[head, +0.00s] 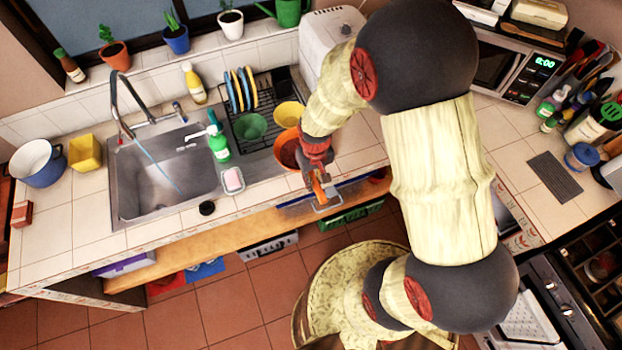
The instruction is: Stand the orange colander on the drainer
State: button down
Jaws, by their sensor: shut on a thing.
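The orange colander (286,152) shows as a round bowl shape at the right end of the drainer area, partly hidden behind my gripper (321,192). My gripper is shut on an orange part that appears to belong to the colander, over the counter's front edge. The fingertips are small here, and the exact grip is hard to see. The drainer (238,98) is a dark wire rack on the counter, left of and behind the colander. It holds blue and yellow plates at its left, a green bowl (249,126) and a yellow bowl (289,115). I cannot tell whether the colander touches the counter.
The sink (160,178) with its tap lies left of the drainer. A green soap bottle (219,146) and a sponge dish (232,181) stand between them. A white appliance (328,35) stands behind, near my arm. The counter right of my gripper is partly clear.

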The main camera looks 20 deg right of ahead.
jog(key=w+d+f, duration=0.1)
jog(key=w+f, duration=0.3)
jog(key=f, duration=0.4)
jog(key=shift+f, duration=0.2)
jog(key=shift+f, duration=0.15)
jog(key=c, duration=1.8)
grip_release()
jog(key=shift+o, duration=0.4)
jog(key=shift+r, duration=0.2)
